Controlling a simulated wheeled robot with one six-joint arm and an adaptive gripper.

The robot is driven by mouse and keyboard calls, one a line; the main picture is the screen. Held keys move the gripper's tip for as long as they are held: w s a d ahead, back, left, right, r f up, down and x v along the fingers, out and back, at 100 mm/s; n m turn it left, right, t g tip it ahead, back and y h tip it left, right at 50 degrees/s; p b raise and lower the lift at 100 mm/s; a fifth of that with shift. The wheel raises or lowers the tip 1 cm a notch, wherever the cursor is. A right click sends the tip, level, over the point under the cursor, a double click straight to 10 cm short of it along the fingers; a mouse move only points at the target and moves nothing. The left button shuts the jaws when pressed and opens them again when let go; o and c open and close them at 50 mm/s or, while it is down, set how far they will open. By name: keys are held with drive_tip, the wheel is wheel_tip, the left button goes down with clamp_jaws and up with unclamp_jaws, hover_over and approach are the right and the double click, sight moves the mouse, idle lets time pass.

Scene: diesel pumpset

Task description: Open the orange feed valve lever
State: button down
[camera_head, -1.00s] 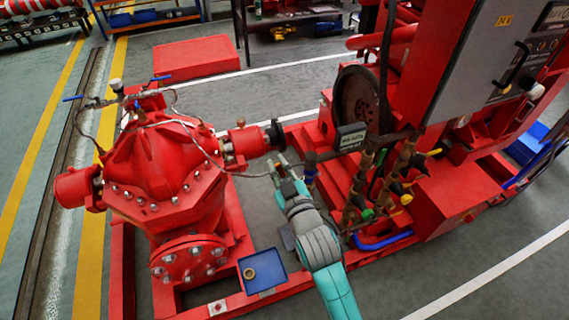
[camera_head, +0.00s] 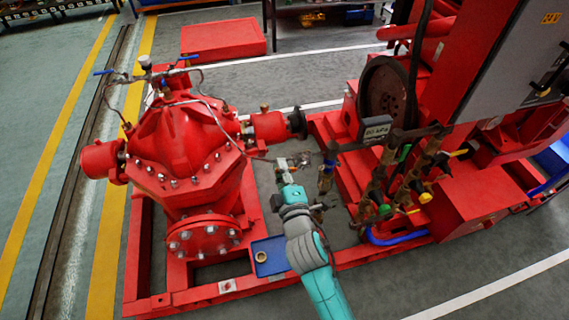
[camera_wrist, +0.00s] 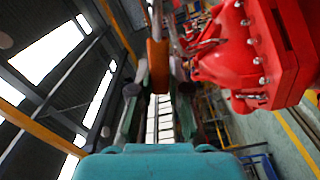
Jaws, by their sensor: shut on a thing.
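The orange lever (camera_wrist: 157,62) shows in the wrist view as an upright orange piece between the two fingers. My gripper (camera_wrist: 159,92) is shut on it, with one dark finger on each side. In the head view my gripper (camera_head: 284,172) is between the red pump and the engine side, just below the pump's dark shaft coupling. The lever is too small to make out clearly there, and its angle cannot be told.
The red pump (camera_head: 188,140) stands left of my gripper. A blue tray (camera_head: 270,256) lies on the red base frame. Upright pipes with valves (camera_head: 380,185) and a blue hose (camera_head: 397,239) are close on the right. A grey cabinet (camera_head: 515,70) stands behind them.

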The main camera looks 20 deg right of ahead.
drive_tip(key=shift+a+f+n, duration=0.2)
drive_tip(key=shift+f+n, duration=1.1)
drive_tip(key=shift+n, duration=0.6)
drive_tip(key=c, duration=1.1)
unclamp_jaws()
drive_tip(key=shift+s, duration=0.1)
drive_tip(key=s, duration=1.1)
drive_tip(key=shift+s, duration=0.4)
